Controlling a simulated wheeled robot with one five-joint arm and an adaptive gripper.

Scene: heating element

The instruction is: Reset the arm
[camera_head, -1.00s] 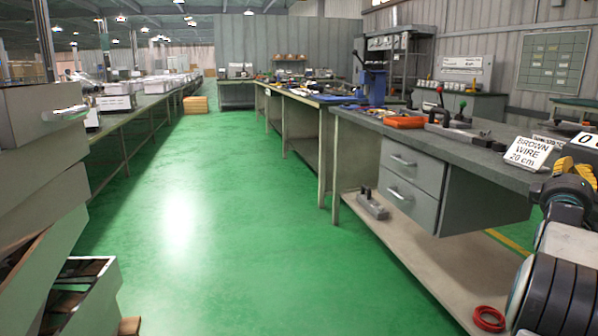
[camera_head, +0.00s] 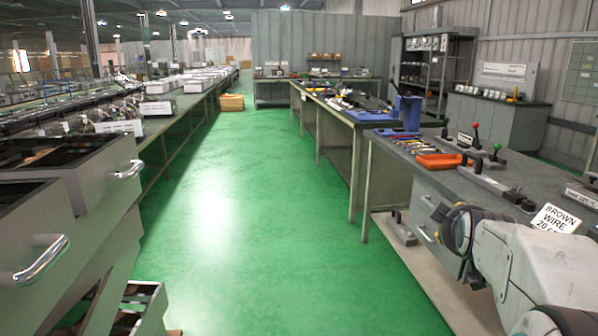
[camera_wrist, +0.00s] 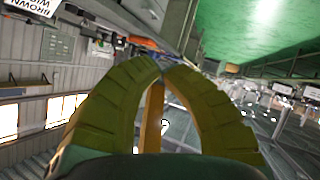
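My arm crosses the lower right of the head view as a pale link with a dark rounded joint, in front of the right workbench (camera_head: 400,170). My gripper (camera_wrist: 161,70) fills the middle of the wrist view. Its two ribbed yellow-green fingers curve inward and their tips meet. An orange-yellow strip shows between the fingers; I cannot tell if it is part of the gripper. No held object is clear. The gripper itself is not visible in the head view now.
A "BROWN WIRE" sign (camera_head: 556,218) stands on the right bench behind my arm. An orange tray (camera_head: 439,160) and lever tools lie there too. A grey drawer cabinet (camera_head: 70,195) with pulled-out drawers stands close at left. The green aisle (camera_head: 270,220) between is clear.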

